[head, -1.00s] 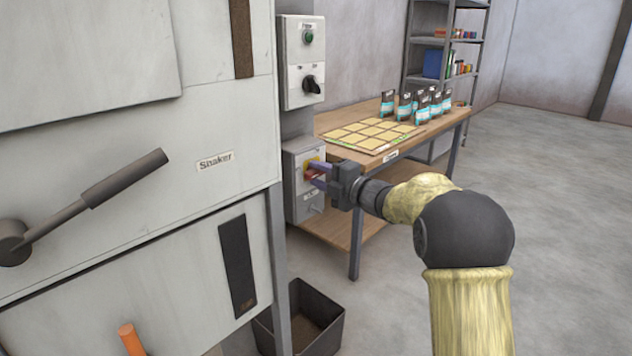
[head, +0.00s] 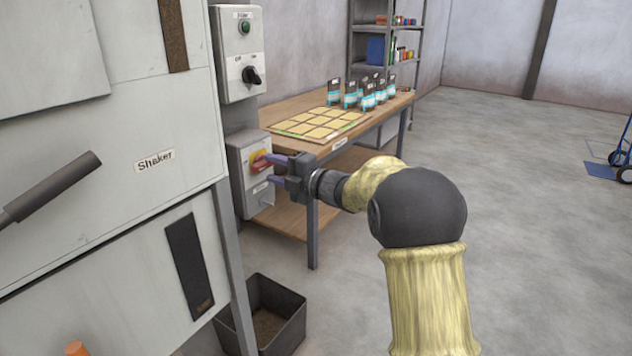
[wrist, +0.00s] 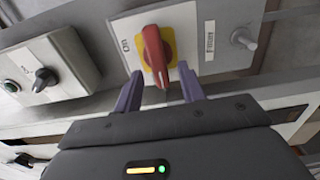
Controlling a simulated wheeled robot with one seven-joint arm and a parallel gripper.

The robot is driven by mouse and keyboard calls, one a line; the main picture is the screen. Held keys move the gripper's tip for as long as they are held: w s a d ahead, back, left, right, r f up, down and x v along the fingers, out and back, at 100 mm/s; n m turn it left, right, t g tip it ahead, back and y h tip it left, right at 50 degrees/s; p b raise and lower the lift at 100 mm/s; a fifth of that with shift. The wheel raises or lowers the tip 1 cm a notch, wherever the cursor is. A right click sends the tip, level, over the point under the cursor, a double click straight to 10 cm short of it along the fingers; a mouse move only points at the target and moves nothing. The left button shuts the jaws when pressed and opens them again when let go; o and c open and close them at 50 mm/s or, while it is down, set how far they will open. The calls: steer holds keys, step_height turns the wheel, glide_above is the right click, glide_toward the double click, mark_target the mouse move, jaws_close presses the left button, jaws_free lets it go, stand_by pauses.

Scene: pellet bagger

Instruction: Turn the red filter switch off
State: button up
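The red filter switch (head: 261,161) is a rotary knob on a yellow plate, on the lower grey wall box (head: 238,188). The red knob (wrist: 154,52) also shows in the wrist view, its handle running nearly up and down in that picture, crosswise on the upright box. My gripper (head: 268,169) is open in front of the switch. In the wrist view its two purple fingertips (wrist: 160,70) stand apart, with the knob's near end between them and gaps on both sides.
An upper box (head: 238,55) holds a green button and a black knob. A metal toggle (wrist: 243,39) is on the filter box. The Shaker machine (head: 110,190) stands left, a wooden table (head: 283,117) behind, and a dark bin (head: 285,325) below.

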steer(key=v, duration=1.5)
steer(key=shift+d, duration=0.1)
